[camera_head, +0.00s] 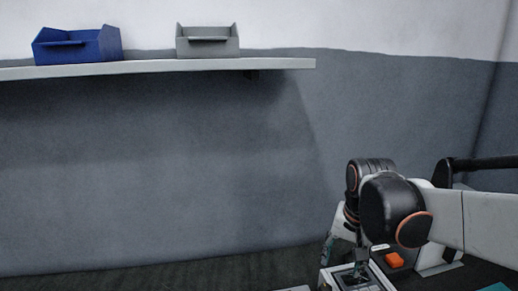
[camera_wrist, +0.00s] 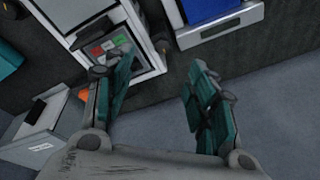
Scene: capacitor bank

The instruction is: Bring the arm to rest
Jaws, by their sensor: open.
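My arm enters from the right in the head view and bends down at a dark joint. My gripper (camera_wrist: 161,60) is open and empty in the wrist view, its two teal-padded fingers apart. In the head view the gripper is small, low and partly hidden behind my arm. Below it stands a pale box with a dark panel (camera_head: 352,277). In the wrist view this panel (camera_wrist: 104,47) carries red, green and grey marks, and the left finger overlaps its edge. I cannot tell how far the fingers are from it.
An orange block (camera_head: 394,260) lies right of the panel box. In the wrist view, a pale case (camera_wrist: 35,150) is at left and a blue item (camera_wrist: 205,9) in a pale frame at top. A wall shelf (camera_head: 160,66) holds a blue bin (camera_head: 76,47) and a grey bin (camera_head: 207,43).

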